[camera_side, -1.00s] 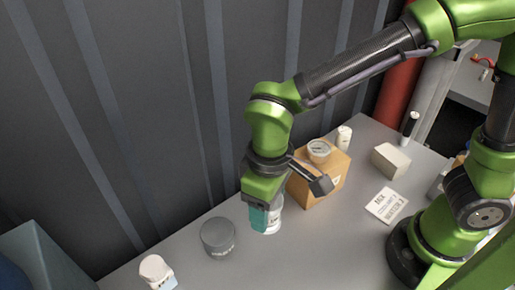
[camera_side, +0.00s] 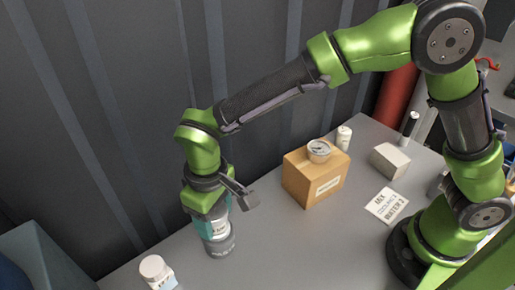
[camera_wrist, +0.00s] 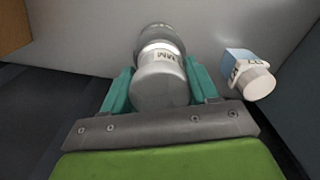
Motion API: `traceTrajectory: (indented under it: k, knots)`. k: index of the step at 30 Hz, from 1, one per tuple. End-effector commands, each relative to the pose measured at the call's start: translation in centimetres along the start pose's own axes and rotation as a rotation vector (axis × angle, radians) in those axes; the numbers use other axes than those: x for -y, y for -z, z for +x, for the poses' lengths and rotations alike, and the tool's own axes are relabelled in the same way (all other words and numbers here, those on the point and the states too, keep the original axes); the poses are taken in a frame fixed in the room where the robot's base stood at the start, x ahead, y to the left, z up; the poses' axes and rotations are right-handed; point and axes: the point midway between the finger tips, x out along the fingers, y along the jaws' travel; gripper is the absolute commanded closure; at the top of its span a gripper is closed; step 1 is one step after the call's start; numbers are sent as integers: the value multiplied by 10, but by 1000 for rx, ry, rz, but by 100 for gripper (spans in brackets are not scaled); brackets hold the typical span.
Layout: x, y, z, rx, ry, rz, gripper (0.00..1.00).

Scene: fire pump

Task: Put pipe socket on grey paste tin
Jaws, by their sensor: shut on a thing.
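The pipe socket, a pale grey-white cylinder with a printed label (camera_side: 214,228), is between the teal fingers of my gripper (camera_side: 211,222). In the wrist view the pipe socket (camera_wrist: 160,88) sits upright between both fingers, which press on its sides. The grey paste tin (camera_side: 221,247) is directly below it on the table, its upper part hidden by the socket. In the wrist view the tin (camera_wrist: 161,33) shows just beyond the socket. I cannot tell whether socket and tin touch.
A cardboard box (camera_side: 315,180) with a gauge (camera_side: 318,150) on top stands to the right. The table between is clear. The corrugated wall is close behind.

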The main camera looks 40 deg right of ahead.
Motion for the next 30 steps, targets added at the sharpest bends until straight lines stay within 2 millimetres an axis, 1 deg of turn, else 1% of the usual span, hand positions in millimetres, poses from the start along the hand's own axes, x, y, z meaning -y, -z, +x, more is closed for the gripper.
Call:
traceTrajectory:
  k: [7,8,12,20,23,26,30]
  knots:
    - [0,0,3,1,0,0,78]
    - [0,0,3,1,0,0,36]
    - [0,0,3,1,0,0,16]
    - [0,0,2,0,0,0,16]
    - [0,0,-3,-2,1,0,16]
    - [0,1,-16,-4,1,0,16]
    - [0,1,-45,-6,2,1,16]
